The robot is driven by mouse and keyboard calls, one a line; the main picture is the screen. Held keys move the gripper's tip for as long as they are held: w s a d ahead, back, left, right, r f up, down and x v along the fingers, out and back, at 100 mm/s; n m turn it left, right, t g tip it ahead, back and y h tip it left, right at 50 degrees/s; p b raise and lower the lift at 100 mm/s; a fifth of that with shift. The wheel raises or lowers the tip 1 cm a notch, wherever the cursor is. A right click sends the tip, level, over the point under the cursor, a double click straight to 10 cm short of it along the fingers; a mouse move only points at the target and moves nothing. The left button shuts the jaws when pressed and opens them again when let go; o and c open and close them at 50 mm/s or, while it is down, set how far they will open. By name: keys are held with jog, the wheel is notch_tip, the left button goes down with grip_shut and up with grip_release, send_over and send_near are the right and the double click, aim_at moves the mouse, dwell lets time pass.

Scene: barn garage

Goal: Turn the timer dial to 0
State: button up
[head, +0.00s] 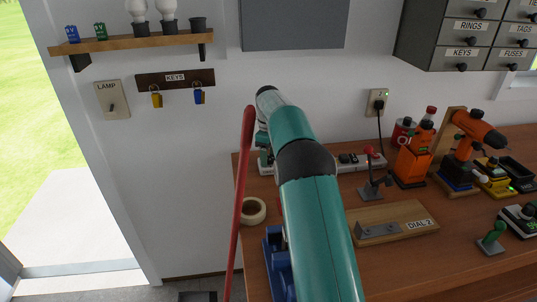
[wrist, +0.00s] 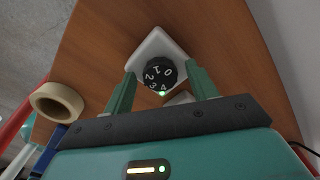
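The timer dial (wrist: 160,72) is a round black knob with white digits 0 to 4 on a white base (wrist: 152,47), seen in the wrist view. The 4 is nearest a small green light at the knob's lower edge, and the 0 is at its upper right. My gripper (wrist: 163,78) is open, with one green finger on each side of the knob. Gaps seem to show between the fingers and the knob. Whether either finger touches the base, I cannot tell. In the head view my teal arm hides most of this area.
A tape roll (head: 252,211) and a blue tool (head: 277,262) lie near the bench's left edge. A red pole (head: 240,190) stands beside my arm.

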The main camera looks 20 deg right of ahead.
jog(key=c, duration=0.8)
jog(key=shift+c, duration=0.2)
